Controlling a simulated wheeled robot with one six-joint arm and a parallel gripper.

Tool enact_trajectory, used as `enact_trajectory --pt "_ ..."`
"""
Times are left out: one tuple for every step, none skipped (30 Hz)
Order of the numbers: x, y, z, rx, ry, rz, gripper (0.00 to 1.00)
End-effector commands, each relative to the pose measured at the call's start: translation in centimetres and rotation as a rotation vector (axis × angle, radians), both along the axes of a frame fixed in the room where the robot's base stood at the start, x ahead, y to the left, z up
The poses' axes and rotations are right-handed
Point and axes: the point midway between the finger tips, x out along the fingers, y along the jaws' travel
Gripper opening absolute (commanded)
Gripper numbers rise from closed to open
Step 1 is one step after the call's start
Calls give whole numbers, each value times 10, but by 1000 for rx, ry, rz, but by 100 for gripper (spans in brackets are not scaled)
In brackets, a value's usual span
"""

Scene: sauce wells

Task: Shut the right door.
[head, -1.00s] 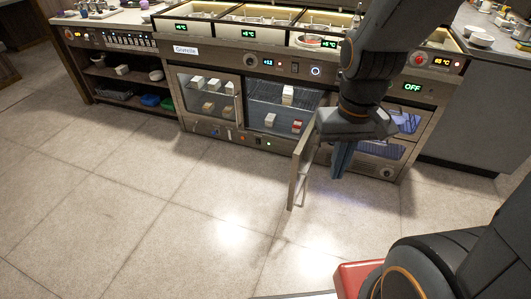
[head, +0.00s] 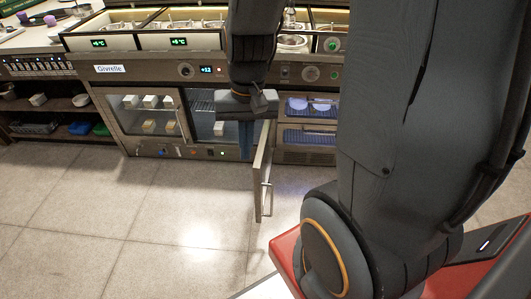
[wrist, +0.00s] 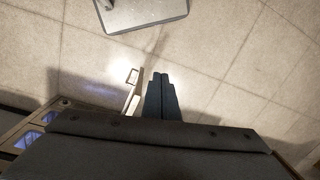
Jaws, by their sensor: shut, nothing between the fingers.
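The right door (head: 262,170) of the cabinet stands wide open, swung out from its right side. It shows nearly edge-on, with a bar handle (head: 266,197) on its outer, right face. My gripper (head: 246,140) is shut and empty, pointing down just left of the door, on its inner side, in front of the open compartment. In the wrist view the shut fingers (wrist: 161,95) lie right beside the door (wrist: 133,97); I cannot tell whether they touch. The gripper hides part of the compartment and the door's upper part.
The left glass door (head: 150,118) is shut, with white boxes behind it. The open compartment holds a white box (head: 219,128). Drawers with blue-lit contents (head: 310,136) are to the right of the door. The tiled floor (head: 130,215) in front is clear.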

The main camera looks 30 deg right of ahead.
Motion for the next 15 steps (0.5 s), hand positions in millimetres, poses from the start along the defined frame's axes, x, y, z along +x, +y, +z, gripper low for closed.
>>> enact_trajectory --pt "12 -14 -12 30 20 -153 0" --pt "20 -22 -18 49 29 -249 0" --pt "30 -34 -28 75 41 -385 0" --pt "38 -44 -35 93 50 -485 0" --pt "45 -54 -42 113 60 -585 0" --pt "54 -68 -53 138 72 -716 0" --pt "61 -79 -61 155 80 -815 0" --pt "67 -91 -69 173 90 -913 0" --pt "73 -106 -81 197 103 -1038 0" --pt "78 -118 -89 214 113 -1130 0" --pt "82 -129 -97 230 121 -1217 0" --pt "86 -144 -108 250 133 -1327 0" --pt "89 -154 -116 264 139 -1404 0" --pt "90 -164 -123 277 148 -1476 0" --pt "92 -176 -132 293 158 -1562 0"
